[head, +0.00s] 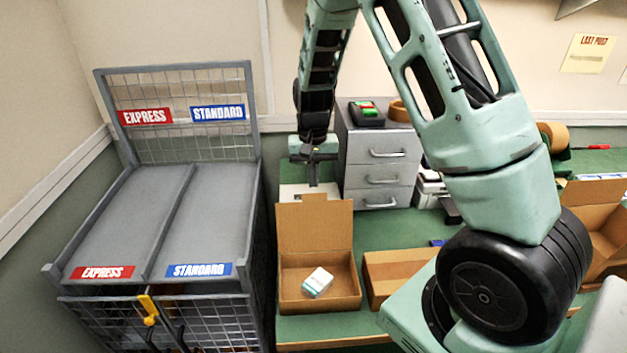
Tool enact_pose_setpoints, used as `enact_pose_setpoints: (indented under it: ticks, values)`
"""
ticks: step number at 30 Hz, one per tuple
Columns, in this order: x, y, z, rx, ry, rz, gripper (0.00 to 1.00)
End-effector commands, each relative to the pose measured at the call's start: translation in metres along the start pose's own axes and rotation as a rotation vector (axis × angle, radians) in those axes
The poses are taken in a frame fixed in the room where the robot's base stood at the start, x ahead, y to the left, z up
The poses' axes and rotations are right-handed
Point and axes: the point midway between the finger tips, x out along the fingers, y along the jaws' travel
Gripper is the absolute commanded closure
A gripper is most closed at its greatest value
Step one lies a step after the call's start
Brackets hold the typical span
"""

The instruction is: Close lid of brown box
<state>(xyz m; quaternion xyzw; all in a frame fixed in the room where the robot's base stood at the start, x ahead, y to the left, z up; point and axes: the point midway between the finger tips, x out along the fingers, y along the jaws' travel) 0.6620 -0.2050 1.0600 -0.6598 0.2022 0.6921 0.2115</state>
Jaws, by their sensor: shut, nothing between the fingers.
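The brown box (290,291) stands open near the front left of the green table. Its lid (314,226) stands roughly upright at the back edge. A small white and teal carton (318,282) lies inside on the box floor. My gripper (313,184) points down just behind and above the lid's top edge. It is shut and empty. I cannot tell whether its tips touch the lid.
A grey drawer unit (381,151) stands right of my gripper. A second brown box (393,271) is right of the open one, and another open box (604,222) is at the far right. The EXPRESS and STANDARD cage (170,214) stands at left.

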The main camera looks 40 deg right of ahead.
Motion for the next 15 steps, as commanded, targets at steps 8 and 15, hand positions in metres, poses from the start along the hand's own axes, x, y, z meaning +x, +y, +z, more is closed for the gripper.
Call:
enact_pose_setpoints:
  ticks: [8, 15]
  values:
    - [-0.001, 0.0, 0.029, -0.001, 0.0, -0.001, 1.0]
    - [-0.002, -0.001, 0.038, 0.0, 0.0, -0.001, 1.0]
